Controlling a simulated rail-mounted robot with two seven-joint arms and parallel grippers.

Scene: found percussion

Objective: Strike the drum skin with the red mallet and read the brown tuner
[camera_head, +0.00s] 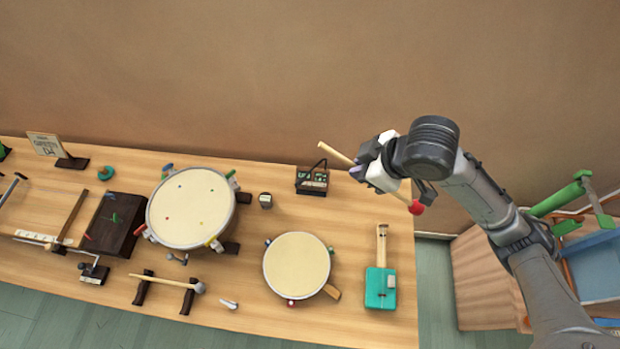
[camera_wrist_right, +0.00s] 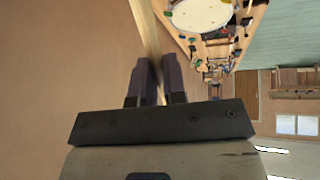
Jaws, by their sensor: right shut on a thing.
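My right gripper (camera_head: 376,168) is shut on the wooden stick of the red mallet (camera_head: 337,153), above the table's right back edge. The mallet's red head (camera_head: 416,208) hangs at the lower right, beyond the gripper. In the right wrist view the pale stick (camera_wrist_right: 146,30) runs between the two fingers (camera_wrist_right: 157,75). The large drum's cream skin (camera_head: 190,207) has small coloured dots and lies left of the gripper. A smaller drum (camera_head: 297,264) sits nearer the front. A small dark device with a cable (camera_head: 312,182) stands at the back; I cannot tell whether it is the brown tuner. My left gripper is out of view.
A teal box with a wooden neck (camera_head: 380,288) lies at the table's right end. A grey-headed mallet (camera_head: 198,288) rests on a dark stand at the front. A dark brown box (camera_head: 113,222) stands left of the large drum. A green-and-blue frame (camera_head: 590,200) stands at the right.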

